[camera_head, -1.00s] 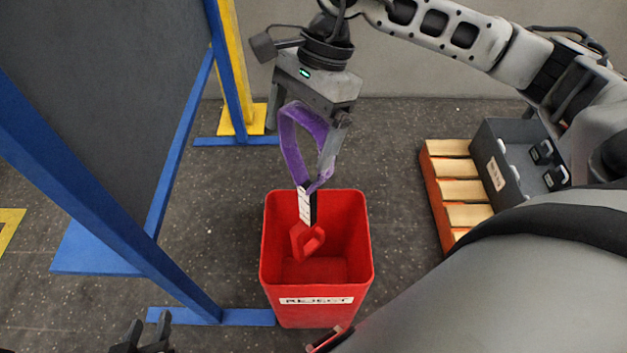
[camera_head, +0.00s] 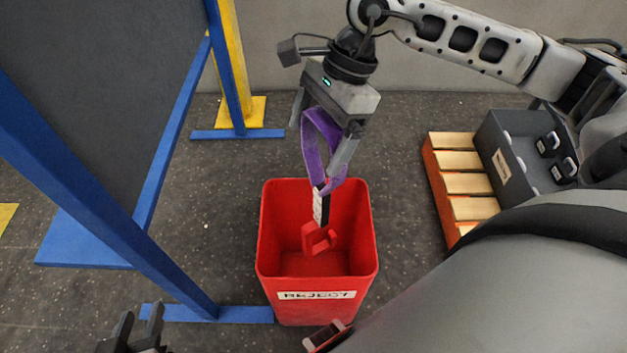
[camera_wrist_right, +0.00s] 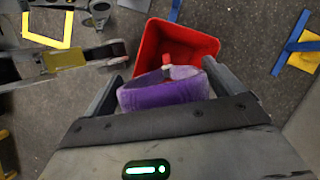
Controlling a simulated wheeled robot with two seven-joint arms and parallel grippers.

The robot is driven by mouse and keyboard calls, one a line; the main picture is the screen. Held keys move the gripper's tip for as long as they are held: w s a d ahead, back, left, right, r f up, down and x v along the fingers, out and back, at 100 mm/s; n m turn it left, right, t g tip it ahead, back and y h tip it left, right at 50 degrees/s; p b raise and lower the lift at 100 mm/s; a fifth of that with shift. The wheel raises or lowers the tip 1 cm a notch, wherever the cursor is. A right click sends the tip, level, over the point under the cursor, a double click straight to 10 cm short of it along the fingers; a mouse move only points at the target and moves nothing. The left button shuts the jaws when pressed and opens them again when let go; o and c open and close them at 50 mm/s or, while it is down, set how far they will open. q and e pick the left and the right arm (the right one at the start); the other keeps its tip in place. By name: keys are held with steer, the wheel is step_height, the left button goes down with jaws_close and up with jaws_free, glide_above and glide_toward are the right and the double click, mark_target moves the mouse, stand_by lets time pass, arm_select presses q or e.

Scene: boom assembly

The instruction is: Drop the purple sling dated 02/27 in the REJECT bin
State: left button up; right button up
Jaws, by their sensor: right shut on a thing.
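The purple sling (camera_head: 314,150) hangs from my right gripper (camera_head: 325,140), which is shut on it. A white tag (camera_head: 318,206) and a red buckle-like end (camera_head: 318,239) dangle inside the mouth of the red bin (camera_head: 317,294) labelled REJECT. The tag's date is too small to read. In the right wrist view the purple sling (camera_wrist_right: 164,93) lies between the fingers, with the red bin (camera_wrist_right: 176,45) beyond it. My left gripper (camera_head: 141,328) is at the bottom left edge, its fingers apart and empty.
A blue-framed dark panel (camera_head: 110,90) stands at the left, its feet on the floor. A yellow post (camera_head: 233,60) is behind it. A grey box (camera_head: 500,130) with dark fittings sits on a wooden pallet (camera_head: 450,175) at the right.

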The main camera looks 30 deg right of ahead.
steer(key=shift+f, duration=0.2)
steer(key=o, duration=1.7)
steer(key=shift+f, duration=0.1)
steer(key=p+v, duration=0.1)
steer(key=v, duration=1.5)
steer(key=shift+a, duration=0.1)
